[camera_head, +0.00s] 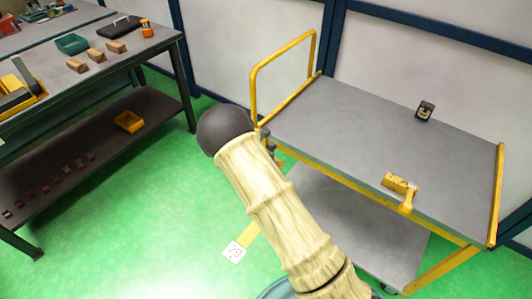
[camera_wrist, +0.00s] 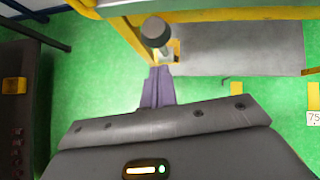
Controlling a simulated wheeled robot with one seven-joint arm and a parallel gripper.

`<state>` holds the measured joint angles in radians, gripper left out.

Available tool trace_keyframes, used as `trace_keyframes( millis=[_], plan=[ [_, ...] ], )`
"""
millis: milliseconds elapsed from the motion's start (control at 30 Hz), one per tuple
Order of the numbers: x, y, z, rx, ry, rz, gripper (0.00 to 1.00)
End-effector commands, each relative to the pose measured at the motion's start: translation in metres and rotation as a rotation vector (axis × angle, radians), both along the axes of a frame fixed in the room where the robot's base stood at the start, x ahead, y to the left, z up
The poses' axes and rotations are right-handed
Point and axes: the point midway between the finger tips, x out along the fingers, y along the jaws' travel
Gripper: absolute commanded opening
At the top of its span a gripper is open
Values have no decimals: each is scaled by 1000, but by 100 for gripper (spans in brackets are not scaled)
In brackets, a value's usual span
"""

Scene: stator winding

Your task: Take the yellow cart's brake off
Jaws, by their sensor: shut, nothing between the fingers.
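The yellow cart (camera_head: 350,110) has a grey top, a lower shelf and an upright yellow handle at its left end. A yellow block with a short lever (camera_head: 398,187) sits on its front edge; I cannot tell whether it is the brake. In the wrist view, a dark round knob (camera_wrist: 155,30) stands by the cart's yellow frame, at the left end of the lower shelf (camera_wrist: 240,48). My gripper (camera_wrist: 157,74) is shut and empty, just below that knob in the picture; contact cannot be told.
A dark workbench (camera_head: 185,40) with wooden blocks, a green tray (camera_head: 72,44) and a yellow bin (camera_head: 129,122) on its lower shelf stands at left. A small dark device (camera_head: 425,109) lies on the cart top. Green floor is clear between bench and cart.

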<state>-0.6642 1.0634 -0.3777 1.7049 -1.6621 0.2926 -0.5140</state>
Motion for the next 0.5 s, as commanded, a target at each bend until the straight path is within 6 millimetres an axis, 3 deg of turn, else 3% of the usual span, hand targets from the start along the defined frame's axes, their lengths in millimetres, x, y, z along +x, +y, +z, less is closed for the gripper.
trace_keyframes(
  millis=[100,500],
  plan=[
    [6,-3,10,36,41,0,0],
    [19,-11,15,53,68,7,0]
  ],
)
